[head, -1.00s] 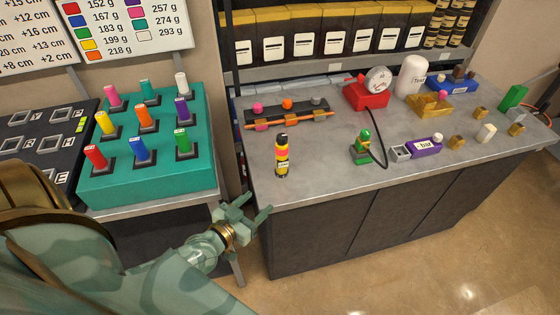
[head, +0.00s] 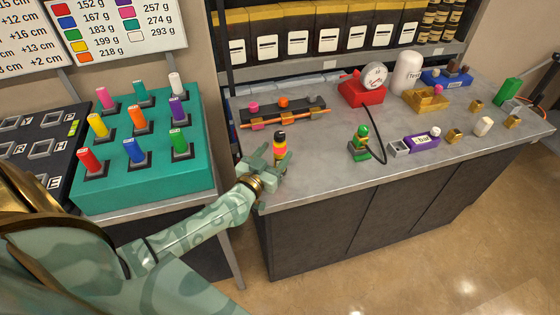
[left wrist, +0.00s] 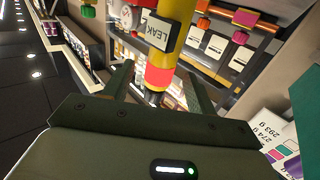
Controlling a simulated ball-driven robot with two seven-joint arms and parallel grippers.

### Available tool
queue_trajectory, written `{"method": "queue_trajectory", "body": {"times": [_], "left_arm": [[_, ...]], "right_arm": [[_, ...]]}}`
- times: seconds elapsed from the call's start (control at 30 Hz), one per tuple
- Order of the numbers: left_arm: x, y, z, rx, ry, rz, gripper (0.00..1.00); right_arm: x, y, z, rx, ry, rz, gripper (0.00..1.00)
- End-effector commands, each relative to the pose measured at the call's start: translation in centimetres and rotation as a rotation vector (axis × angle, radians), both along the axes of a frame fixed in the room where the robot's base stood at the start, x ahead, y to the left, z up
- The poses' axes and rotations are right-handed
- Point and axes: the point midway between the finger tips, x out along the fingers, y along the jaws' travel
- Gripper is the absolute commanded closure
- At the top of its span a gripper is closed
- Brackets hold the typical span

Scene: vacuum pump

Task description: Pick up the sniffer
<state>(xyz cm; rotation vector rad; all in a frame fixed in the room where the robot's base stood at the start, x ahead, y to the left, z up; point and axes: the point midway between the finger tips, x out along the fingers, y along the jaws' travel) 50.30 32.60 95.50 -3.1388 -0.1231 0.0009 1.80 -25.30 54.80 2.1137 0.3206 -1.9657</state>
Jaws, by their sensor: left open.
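The sniffer, a yellow, black and red-orange stick (head: 280,146), stands upright near the front left of the grey bench. Its lower part is hidden behind my left gripper (head: 273,168) in the head view. In the left wrist view the sniffer (left wrist: 165,60) shows large, with a label reading "LEAK". There, my left gripper (left wrist: 157,88) is open, with one finger on each side of the sniffer. I cannot tell whether either finger touches it. My right gripper is not in view.
A rail with knobs (head: 285,113) lies behind the sniffer. A green and yellow valve piece (head: 361,143) stands to its right, near a red gauge unit (head: 362,93). A teal block with coloured pegs (head: 150,180) is on the left table. The bench between sniffer and valve is clear.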

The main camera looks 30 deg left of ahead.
Motion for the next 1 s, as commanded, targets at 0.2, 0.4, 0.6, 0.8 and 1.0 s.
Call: {"method": "queue_trajectory", "body": {"times": [0.2,0.4,0.6,0.8,1.0], "left_arm": [[3.5,0.3,-0.2,0.000,-0.002,0.000,0.43],[5.3,0.4,-0.1,0.000,0.000,-0.001,0.43],[5.3,0.4,0.0,0.000,0.000,-0.001,0.46],[5.3,0.4,0.0,0.000,0.000,-0.001,1.00],[5.3,0.4,0.1,0.000,-0.002,0.000,1.00]], "right_arm": [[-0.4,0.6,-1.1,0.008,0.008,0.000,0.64],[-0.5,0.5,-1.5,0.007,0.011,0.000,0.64],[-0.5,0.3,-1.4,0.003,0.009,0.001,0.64],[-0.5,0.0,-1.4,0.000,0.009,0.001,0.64],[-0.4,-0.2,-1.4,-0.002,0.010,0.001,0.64]]}}
